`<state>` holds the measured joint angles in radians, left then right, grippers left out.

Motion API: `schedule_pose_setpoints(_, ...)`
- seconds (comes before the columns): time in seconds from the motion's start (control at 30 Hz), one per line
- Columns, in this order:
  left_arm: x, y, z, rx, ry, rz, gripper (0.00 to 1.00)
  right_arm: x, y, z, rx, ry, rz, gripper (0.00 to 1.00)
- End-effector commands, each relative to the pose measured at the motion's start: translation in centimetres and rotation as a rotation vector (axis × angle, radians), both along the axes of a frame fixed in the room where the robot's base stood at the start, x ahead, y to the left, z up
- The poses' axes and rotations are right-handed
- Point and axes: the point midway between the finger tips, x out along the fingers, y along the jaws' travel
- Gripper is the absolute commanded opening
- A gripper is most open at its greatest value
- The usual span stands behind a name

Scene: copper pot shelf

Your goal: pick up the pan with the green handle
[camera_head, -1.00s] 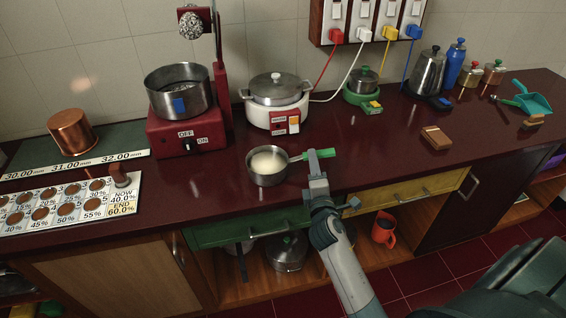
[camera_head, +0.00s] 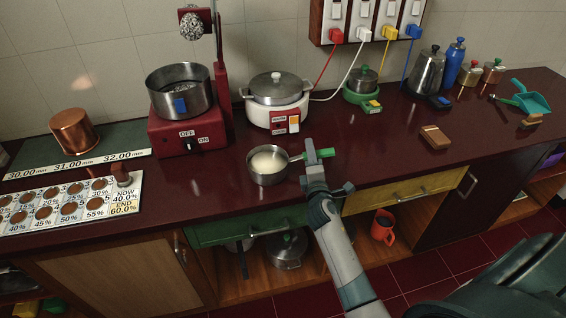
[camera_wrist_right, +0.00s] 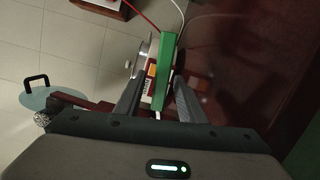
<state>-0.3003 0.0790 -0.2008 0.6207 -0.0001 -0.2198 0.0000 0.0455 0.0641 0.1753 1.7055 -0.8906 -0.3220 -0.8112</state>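The pan (camera_head: 268,178) is a small metal pan with pale contents. It stands upright on the dark red counter, near its front edge. Its green handle (camera_head: 327,153) points right, and it also shows in the right wrist view (camera_wrist_right: 166,70). My right gripper (camera_head: 312,152) is at the handle, its fingers reaching up to it from the front. In the right wrist view the handle lies between the two fingertips (camera_wrist_right: 163,82), with a gap at the left finger, so the gripper looks open around it. My left gripper is in neither view.
Behind the pan stand a white cooker (camera_head: 277,115) with a lidded pot and a red burner (camera_head: 187,130) with a steel pot. A brown block (camera_head: 435,137) lies to the right. The counter (camera_head: 375,150) between is clear. A yellow drawer (camera_head: 400,192) is below.

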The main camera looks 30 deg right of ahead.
Motion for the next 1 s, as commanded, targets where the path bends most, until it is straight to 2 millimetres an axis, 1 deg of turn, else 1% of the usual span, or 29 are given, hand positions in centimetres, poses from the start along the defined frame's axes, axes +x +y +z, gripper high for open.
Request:
schedule_pose_setpoints(0.47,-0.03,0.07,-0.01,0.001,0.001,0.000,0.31,0.06,-0.04,-0.05,-0.001,0.000,0.000,0.36)
schedule_pose_setpoints(0.5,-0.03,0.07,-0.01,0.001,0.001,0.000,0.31,0.06,-0.03,-0.04,-0.001,0.000,0.000,0.26)
schedule_pose_setpoints(0.57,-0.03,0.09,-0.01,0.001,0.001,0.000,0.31,0.06,-0.03,-0.04,-0.001,0.000,0.000,0.12)
schedule_pose_setpoints(0.6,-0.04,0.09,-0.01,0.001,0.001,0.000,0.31,0.06,-0.03,-0.04,-0.001,0.000,0.000,0.02)
schedule_pose_setpoints(0.63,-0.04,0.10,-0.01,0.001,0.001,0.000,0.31,0.05,-0.03,-0.04,-0.001,0.000,0.000,0.00)
schedule_pose_setpoints(1.0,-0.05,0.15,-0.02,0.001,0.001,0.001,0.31,0.05,0.00,-0.06,-0.001,0.001,0.001,0.00)
